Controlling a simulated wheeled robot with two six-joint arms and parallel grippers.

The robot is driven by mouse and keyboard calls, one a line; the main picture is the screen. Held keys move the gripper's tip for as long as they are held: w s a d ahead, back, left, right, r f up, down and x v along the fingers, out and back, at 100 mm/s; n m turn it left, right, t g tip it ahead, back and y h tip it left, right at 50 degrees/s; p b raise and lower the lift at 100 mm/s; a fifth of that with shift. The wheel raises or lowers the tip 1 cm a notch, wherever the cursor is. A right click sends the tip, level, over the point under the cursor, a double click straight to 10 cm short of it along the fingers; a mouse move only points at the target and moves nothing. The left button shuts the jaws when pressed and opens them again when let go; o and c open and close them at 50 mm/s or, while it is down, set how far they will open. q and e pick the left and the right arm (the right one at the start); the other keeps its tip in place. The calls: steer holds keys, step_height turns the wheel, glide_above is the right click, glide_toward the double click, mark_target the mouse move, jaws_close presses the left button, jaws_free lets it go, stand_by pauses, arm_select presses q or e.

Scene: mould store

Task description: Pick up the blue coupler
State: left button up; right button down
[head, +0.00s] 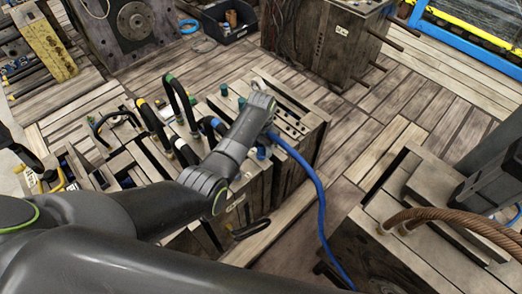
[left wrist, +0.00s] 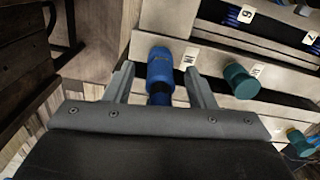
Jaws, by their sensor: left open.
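The blue coupler (left wrist: 160,72) sticks out from the pale face of a mould block (left wrist: 205,60) in the left wrist view, with a dark narrower end toward me. My left gripper (left wrist: 160,84) is open, with one finger on each side of the coupler and a visible gap on both sides. In the head view my left gripper (head: 265,108) is at the end of the arm over the mould block, and its fingers are hard to make out. A small blue fitting (head: 262,152) shows just below it.
Green couplers (left wrist: 241,81) sit close to the right of the blue one. A blue hose (head: 318,190) runs down to the right in the head view. Black hoses (head: 180,100) arch over the blocks at left. The wooden floor (head: 415,95) at upper right is clear.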

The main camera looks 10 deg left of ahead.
arm_select(q)
jaws_close()
steer(key=shift+r, duration=0.1)
step_height(320, 180, up, 10)
steer(key=shift+f+p, duration=0.1)
steer(key=shift+p, duration=0.65)
